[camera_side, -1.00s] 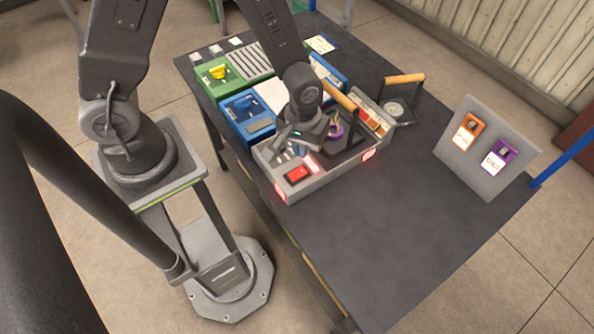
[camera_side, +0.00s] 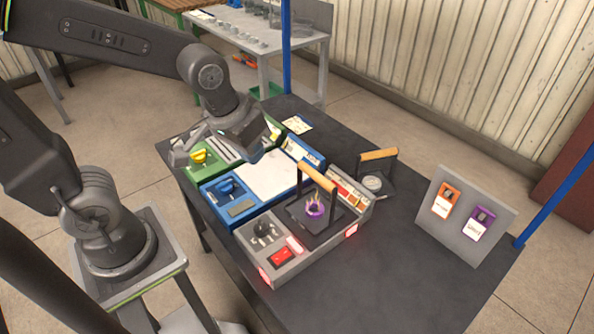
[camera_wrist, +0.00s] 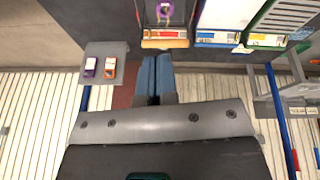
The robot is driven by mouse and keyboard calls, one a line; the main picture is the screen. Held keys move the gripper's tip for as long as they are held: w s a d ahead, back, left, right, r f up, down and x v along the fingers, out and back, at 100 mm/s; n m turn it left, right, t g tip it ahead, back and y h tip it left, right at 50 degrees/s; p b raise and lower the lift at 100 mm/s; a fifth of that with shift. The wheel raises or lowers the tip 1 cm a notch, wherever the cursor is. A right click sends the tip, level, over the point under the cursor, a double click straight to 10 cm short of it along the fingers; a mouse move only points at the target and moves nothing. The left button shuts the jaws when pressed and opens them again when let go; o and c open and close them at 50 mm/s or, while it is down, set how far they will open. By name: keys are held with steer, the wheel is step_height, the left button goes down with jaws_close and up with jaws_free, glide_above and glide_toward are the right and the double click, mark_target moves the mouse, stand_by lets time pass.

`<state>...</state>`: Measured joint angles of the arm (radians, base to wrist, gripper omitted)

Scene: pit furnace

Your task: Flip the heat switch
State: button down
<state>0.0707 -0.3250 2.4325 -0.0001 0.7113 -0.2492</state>
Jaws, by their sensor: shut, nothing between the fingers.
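The grey furnace unit (camera_side: 295,267) stands at the bench's near edge. On its front left are a black knob (camera_side: 265,230) and a red rocker switch (camera_side: 282,256); no readable label shows which one is the heat switch. Red lights glow at its corners. A purple ring (camera_side: 315,210) with bright prongs sits on a dark plate under a wooden handle (camera_side: 318,177). My gripper (camera_wrist: 155,60) is shut and empty. In the side view it is raised behind the furnace, over the blue and green units, clear of knob and switch; its fingertips are hard to make out there.
A blue unit (camera_side: 213,211) and a green unit (camera_side: 178,172) stand left of the furnace. A second wooden-handled item (camera_side: 378,154) stands behind it. A grey panel (camera_side: 430,228) with orange and purple tags stands right. The bench's near right is clear.

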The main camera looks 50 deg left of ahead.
steer(key=s+a+r+m+t, duration=0.2)
steer(key=s+r, duration=0.4)
steer(key=shift+d, duration=0.1)
steer(key=w+d+f+n+g, duration=0.2)
steer(key=w+d+f+n, duration=0.1)
steer(key=f+n, duration=0.6)
steer(key=w+d+f+n+g, duration=0.2)
steer(key=w+d+f+n, duration=0.1)
steer(key=f+n, duration=0.6)
steer(key=shift+w+d+f, duration=0.3)
steer(key=shift+w+f, duration=0.15)
steer(key=shift+f, duration=0.25)
steer(key=shift+f, duration=0.1)
